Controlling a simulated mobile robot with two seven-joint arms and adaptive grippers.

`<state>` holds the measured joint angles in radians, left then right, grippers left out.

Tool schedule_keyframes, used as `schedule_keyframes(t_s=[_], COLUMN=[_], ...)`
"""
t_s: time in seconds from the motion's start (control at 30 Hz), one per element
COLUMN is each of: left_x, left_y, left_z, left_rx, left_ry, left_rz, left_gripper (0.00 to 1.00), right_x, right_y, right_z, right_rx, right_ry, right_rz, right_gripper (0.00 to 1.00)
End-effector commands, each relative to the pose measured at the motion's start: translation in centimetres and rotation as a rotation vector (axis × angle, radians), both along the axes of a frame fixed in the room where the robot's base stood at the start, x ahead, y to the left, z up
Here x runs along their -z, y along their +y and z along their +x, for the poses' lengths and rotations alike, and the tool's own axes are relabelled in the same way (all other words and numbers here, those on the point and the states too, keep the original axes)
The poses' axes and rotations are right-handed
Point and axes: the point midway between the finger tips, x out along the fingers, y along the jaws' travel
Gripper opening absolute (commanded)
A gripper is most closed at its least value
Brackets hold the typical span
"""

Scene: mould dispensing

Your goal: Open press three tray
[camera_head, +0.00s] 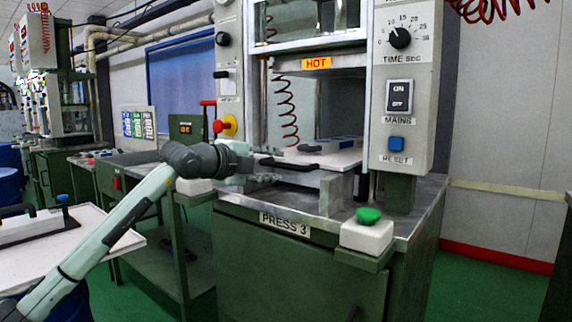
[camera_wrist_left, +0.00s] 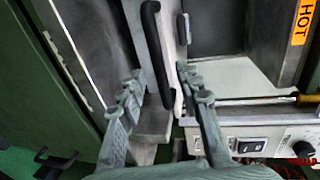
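The press three tray (camera_head: 335,158) is a pale plate in the opening of the press labelled PRESS 3. Its black bar handle (camera_head: 292,165) points out at the front, and the handle also shows upright in the left wrist view (camera_wrist_left: 157,50). My left gripper (camera_head: 270,165) is at the handle, its fingers open. In the left wrist view the fingers (camera_wrist_left: 160,80) stand on either side of the handle, with gaps visible on both sides. Contact with the handle cannot be made out. A grey-blue mould part (camera_head: 330,144) lies on the tray. My right gripper is not in view.
An orange HOT label (camera_head: 316,63) marks the plate above the tray. A green button (camera_head: 368,215) on a white box stands at the press's front right corner. A white table (camera_head: 100,240) is at lower left.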

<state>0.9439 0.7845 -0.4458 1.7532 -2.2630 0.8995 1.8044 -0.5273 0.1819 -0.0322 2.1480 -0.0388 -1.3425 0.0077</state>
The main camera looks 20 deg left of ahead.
Motion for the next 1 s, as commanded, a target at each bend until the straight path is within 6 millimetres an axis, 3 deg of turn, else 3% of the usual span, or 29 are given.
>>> schedule_keyframes(t_s=[0.23, 0.6, 0.87, 1.0], left_x=[0.5, 0.9, 0.9, 0.9], left_y=[-1.2, -1.4, -1.4, -1.4], left_z=[3.1, 3.7, 3.7, 3.7], left_rx=[0.002, 0.002, 0.002, 0.002], left_ry=[-0.001, -0.001, -0.001, 0.0], left_rz=[-0.001, 0.0, 0.0, 0.0], left_gripper=[0.34, 0.34, 0.02, 0.0], right_x=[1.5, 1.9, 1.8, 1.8], right_y=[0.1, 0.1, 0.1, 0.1], right_z=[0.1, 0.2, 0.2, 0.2], right_rx=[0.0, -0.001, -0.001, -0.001], right_ry=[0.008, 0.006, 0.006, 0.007], right_rz=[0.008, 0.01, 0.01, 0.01], right_gripper=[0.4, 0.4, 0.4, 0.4])
